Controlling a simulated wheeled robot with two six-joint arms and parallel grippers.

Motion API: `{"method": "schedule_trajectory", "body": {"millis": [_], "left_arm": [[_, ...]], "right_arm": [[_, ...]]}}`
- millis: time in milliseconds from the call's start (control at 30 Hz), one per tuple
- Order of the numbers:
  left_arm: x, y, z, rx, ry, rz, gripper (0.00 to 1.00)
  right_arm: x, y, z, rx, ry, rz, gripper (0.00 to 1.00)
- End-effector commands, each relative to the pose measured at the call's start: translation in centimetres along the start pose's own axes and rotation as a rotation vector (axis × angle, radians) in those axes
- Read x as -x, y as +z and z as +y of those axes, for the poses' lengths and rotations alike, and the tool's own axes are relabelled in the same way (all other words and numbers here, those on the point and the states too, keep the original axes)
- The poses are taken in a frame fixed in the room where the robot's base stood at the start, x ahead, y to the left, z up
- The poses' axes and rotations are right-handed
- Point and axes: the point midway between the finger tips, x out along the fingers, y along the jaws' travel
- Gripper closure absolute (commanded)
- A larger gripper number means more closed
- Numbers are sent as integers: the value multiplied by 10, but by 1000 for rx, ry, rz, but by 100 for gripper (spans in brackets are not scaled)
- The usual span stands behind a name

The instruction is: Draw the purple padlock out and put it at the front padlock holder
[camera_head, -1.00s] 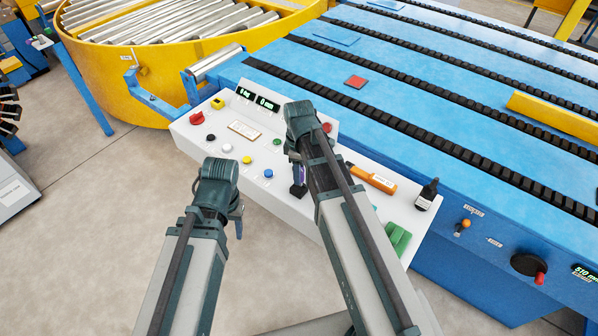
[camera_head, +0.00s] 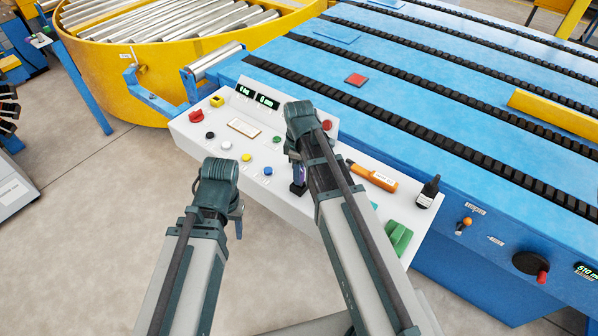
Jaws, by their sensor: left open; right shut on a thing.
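My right gripper (camera_head: 298,186) is over the front part of the white control panel (camera_head: 222,163), right of the blue button. It is shut on a small purple thing (camera_head: 302,174), which looks like the purple padlock; the jaws and the arm cover most of it. My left gripper (camera_head: 238,222) is open and empty, in front of the panel's front edge, over the floor. I cannot make out the front padlock holder; my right arm hides part of the panel.
The blue conveyor (camera_head: 330,85) lies behind.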

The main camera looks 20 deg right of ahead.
Motion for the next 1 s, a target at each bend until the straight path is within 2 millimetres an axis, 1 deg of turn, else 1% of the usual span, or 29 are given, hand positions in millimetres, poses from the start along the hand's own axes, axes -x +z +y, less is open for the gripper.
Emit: {"method": "schedule_trajectory", "body": {"millis": [33,833,867,1000], "left_arm": [[-3,0,0,0,0,0,50],[-26,-2,2,0,0,0,50],[-25,-2,2,0,0,0,50],[-24,-1,2,0,0,0,50]], "right_arm": [[-3,0,0,0,0,0,100],[-26,0,0,0,0,0,100],[-25,0,0,0,0,0,58],[-24,0,0,0,0,0,33]]}}
